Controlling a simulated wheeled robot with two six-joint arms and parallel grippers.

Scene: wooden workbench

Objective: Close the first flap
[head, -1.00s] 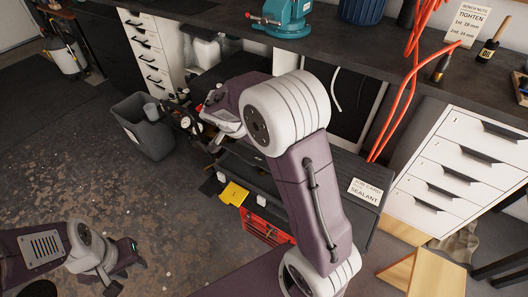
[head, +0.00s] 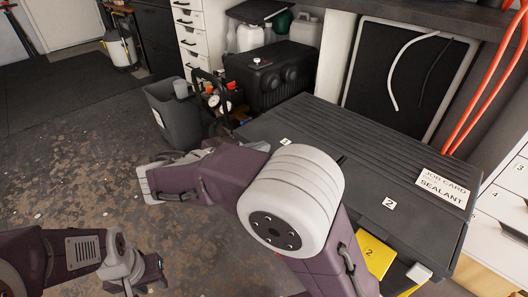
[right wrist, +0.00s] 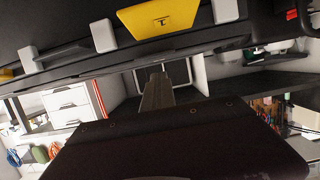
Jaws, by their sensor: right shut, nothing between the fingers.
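The black case (head: 345,160) has number tags 1 and 2 on its lid. In the right wrist view, seen upside down, a yellow flap (right wrist: 158,18) marked with what looks like a 1 sits at the case front between pale latches. In the head view my right arm hides the part of the front below tag 1. Another yellow flap (head: 374,255), marked 2, stands out from the front. My right gripper (right wrist: 155,85) is shut and empty, apart from the flap in its wrist view. My left gripper (head: 128,275) is low at the left, away from the case; its jaws are unclear.
A grey bin (head: 178,112) and a black compressor-like unit (head: 275,75) stand left of and behind the case. White drawers (head: 508,200) and orange hoses (head: 490,95) are at the right. The floor (head: 70,165) at the left is open.

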